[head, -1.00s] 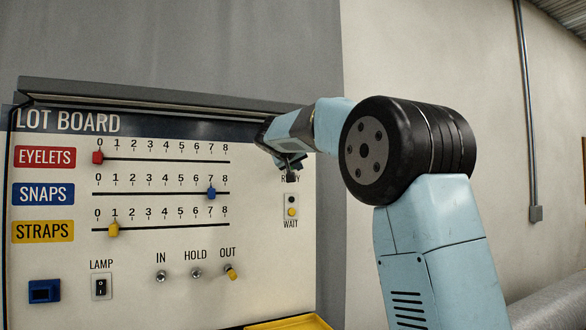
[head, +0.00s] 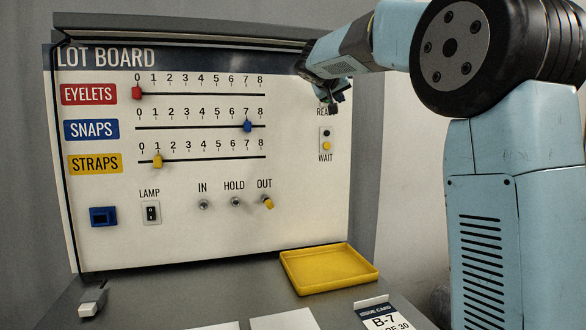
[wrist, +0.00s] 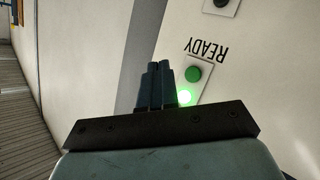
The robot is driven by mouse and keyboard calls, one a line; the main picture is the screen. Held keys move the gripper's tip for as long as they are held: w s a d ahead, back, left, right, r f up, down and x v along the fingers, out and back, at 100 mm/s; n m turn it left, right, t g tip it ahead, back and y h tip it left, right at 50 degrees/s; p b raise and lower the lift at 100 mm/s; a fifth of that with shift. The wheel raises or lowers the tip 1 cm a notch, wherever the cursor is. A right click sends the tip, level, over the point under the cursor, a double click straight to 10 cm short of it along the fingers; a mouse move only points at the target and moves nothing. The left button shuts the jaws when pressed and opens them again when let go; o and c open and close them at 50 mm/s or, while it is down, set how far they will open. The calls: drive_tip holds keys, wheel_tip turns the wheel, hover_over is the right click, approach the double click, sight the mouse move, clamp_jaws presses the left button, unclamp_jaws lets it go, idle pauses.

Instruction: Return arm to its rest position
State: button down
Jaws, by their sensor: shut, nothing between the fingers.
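My arm (head: 480,130) comes in from the right, bent at the large black joint. My gripper (head: 338,97) hangs in front of the upper right part of the lot board (head: 300,235). Its fingers (wrist: 157,85) are together and empty in the wrist view. The gripper partly covers the READY label in the head view. The wrist view shows the READY label (wrist: 207,52) upside down, with a green button (wrist: 193,74) and a lit green lamp (wrist: 184,97) beside the fingers. Whether the fingers touch the board I cannot tell.
The board carries a red slider (head: 137,92) at 0, a blue slider (head: 247,125) at 7 and a yellow slider (head: 158,160) at 1. A yellow tray (head: 330,283) and an issue card (head: 383,318) lie on the grey bench below. Bare wall is behind my arm.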

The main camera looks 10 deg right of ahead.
drive_tip(key=s+f+g+y, duration=0.2)
drive_tip(key=s+f, duration=0.8)
drive_tip(key=s, duration=0.5)
drive_tip(key=s+f+g+y, duration=0.2)
drive_tip(key=s+f+y, duration=0.1)
drive_tip(key=s+f, duration=0.8)
drive_tip(key=s+f+g+y, duration=0.2)
drive_tip(key=s+f, duration=0.9)
drive_tip(key=s, duration=0.8)
drive_tip(key=shift+d+n+g+y, duration=0.3)
drive_tip(key=shift+d+n, duration=0.1)
drive_tip(key=shift+f, duration=0.1)
